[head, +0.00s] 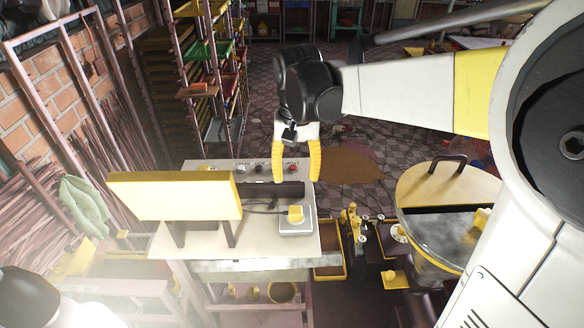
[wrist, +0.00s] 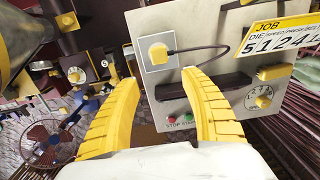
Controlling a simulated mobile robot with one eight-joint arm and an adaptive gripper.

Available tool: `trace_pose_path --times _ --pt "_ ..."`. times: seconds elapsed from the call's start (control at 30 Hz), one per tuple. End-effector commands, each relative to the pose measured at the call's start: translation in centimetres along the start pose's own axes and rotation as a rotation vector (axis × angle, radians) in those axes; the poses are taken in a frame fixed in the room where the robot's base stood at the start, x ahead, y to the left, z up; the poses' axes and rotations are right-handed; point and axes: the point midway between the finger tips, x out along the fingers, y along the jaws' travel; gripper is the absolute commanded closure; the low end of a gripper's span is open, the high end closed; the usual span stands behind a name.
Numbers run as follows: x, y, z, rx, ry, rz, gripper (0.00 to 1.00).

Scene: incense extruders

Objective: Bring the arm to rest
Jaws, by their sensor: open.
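My gripper (head: 297,172) hangs over the right part of a pale control panel (head: 262,210) in the head view, its yellow fingers pointing down. In the wrist view my gripper (wrist: 158,75) is open, with nothing between its two yellow fingers. The panel (wrist: 225,40) fills the upper right there, and a dark bar lies across it near the right finger. Whether the fingers touch the panel cannot be told. My arm reaches in from the right in the head view.
A yellow-edged sign board (head: 175,196) stands on the panel. A round yellow-topped vessel (head: 440,190) stands at right. Racks (head: 195,70) stand at the back left. Open patterned floor lies behind.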

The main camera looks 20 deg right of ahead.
Motion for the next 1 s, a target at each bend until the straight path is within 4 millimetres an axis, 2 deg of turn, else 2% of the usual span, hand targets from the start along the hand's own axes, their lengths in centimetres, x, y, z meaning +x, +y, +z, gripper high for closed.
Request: trace_pose_path --times 0.6,0.77,1.0 --pt "-0.1 0.1 0.5 -0.008 0.015 -0.005 0.47" --pt "1.4 0.9 3.1 -0.058 0.113 -0.032 0.47" --pt "6.2 2.7 9.1 -0.186 0.367 -0.081 0.47"
